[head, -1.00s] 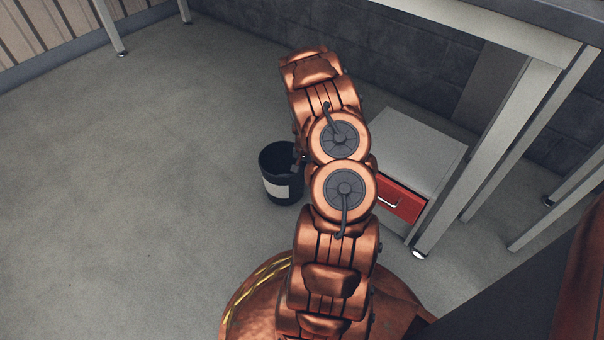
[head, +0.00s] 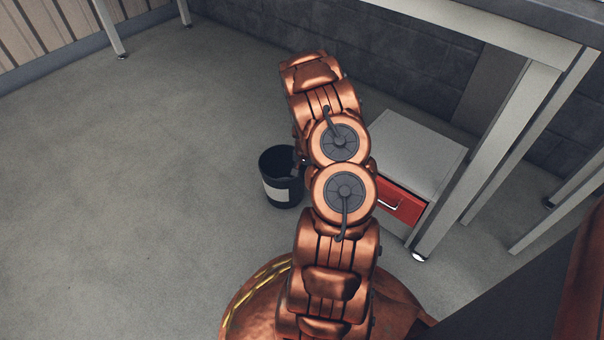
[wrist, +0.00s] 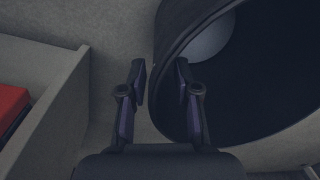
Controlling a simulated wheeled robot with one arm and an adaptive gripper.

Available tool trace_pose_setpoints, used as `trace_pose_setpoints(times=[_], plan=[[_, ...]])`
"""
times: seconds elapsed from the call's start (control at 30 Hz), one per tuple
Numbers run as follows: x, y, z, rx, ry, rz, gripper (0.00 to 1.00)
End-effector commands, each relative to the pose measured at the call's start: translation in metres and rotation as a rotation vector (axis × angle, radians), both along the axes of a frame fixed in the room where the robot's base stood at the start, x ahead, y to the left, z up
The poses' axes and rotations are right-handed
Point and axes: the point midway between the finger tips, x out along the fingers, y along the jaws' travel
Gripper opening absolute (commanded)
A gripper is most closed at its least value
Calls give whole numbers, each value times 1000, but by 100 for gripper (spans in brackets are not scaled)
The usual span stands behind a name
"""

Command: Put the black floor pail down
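The black floor pail (head: 279,193) with a pale label stands upright, seemingly on the grey floor, left of my arm in the head view. In the wrist view its dark rim and wall (wrist: 168,62) fill the upper right, with its inside showing. My gripper (wrist: 160,82) has its two fingers apart at the pail's near edge. The left finger is outside the pail, with floor showing between it and the wall. The right finger overlaps the rim; whether it touches is unclear. In the head view my arm hides most of the gripper.
A grey cabinet (head: 420,150) with a red drawer (head: 398,204) stands right of the pail, close to my arm. A table with pale legs (head: 490,160) stands over it at the right. A block wall runs behind. The floor (head: 130,200) to the left is clear.

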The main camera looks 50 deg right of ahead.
Motion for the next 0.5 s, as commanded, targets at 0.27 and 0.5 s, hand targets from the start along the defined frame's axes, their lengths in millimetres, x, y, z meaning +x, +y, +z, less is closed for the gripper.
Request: trace_pose_setpoints(times=[0.27, 0.5], plan=[[-1, -1, 31, -1, 0, 1, 31], [-5, -2, 80, 0, 0, -1, 31]])
